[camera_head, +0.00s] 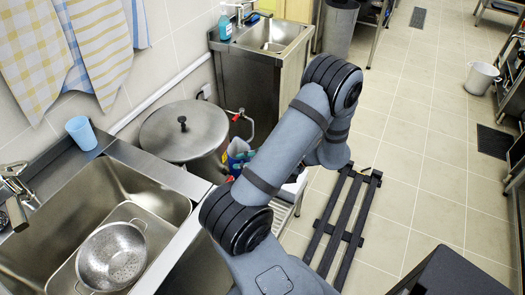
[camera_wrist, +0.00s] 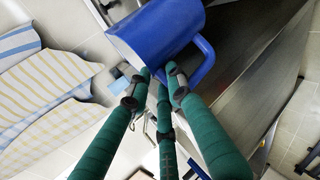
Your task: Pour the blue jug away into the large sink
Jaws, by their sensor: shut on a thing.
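The blue jug (camera_wrist: 155,35) is at the top of the wrist view, its handle toward my gripper. My gripper (camera_wrist: 163,80), with green fingers, is shut on the jug by its handle. The jug looks tilted in this rolled view; its true tilt and its contents cannot be told.
A light blue cup (camera_head: 81,132) stands on the ledge behind the sink, near the tap (camera_head: 14,182). A big lidded stockpot (camera_head: 184,130) stands beside the sink. A smaller sink (camera_head: 270,36) is farther back. The tiled floor at right has open room.

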